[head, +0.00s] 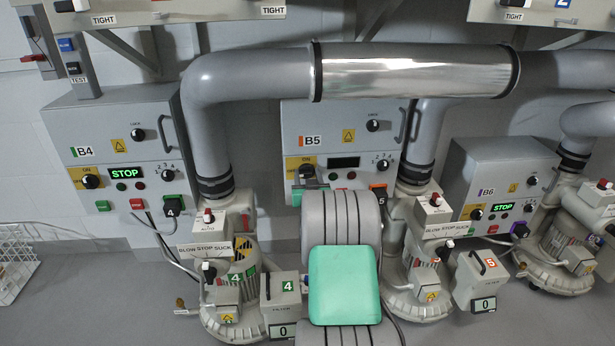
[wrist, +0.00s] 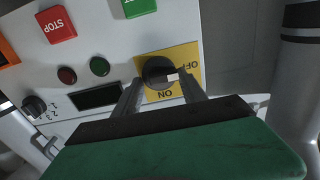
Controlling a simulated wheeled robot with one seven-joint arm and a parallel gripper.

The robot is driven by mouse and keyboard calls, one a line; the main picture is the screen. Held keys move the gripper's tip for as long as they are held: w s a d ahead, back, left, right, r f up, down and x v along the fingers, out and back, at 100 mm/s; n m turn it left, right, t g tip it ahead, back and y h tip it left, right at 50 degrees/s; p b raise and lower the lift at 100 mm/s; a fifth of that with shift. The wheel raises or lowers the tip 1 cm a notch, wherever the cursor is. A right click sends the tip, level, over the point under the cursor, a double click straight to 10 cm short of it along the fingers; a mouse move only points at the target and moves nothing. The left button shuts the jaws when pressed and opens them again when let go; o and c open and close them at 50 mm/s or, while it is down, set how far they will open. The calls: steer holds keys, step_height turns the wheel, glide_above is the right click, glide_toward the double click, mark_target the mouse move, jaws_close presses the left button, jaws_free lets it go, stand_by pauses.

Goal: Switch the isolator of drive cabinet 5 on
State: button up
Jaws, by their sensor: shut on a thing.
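Drive cabinet B5 (head: 333,115) is a grey box in the middle of the head view. Its display (head: 344,162) is dark. The isolator is a black rotary knob (wrist: 158,71) on a yellow plate (wrist: 186,60) marked ON and OFF, seen upside down in the wrist view. Its white mark points right, beside the OFF lettering; ON is below. My gripper (wrist: 161,82) has one finger on each side of the knob and is shut on it. In the head view my gripper (head: 307,178) and arm hide part of the knob and cabinet's lower left.
Cabinets B4 (head: 130,110) and B6 (head: 510,170) stand either side, both displays reading STOP. A thick grey pipe (head: 250,80) runs across above B5. Blowers 4 (head: 235,290) and 5 (head: 412,285) stand on the bench beside my arm.

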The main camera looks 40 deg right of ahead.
steer(key=shift+m, duration=0.3)
steer(key=m, duration=0.3)
steer(key=shift+m+b, duration=0.3)
steer(key=shift+b, duration=0.1)
steer(key=m, duration=0.4)
steer(key=shift+d+m, duration=0.15)
steer(key=shift+m, duration=0.15)
steer(key=m, duration=0.4)
steer(key=shift+s, duration=0.1)
steer(key=shift+d+f+m+p, duration=0.1)
steer(key=shift+m+p, duration=0.2)
steer(key=shift+m, duration=2.2)
steer(key=o, duration=1.3)
steer(key=shift+o, duration=0.2)
steer(key=shift+f, duration=0.1)
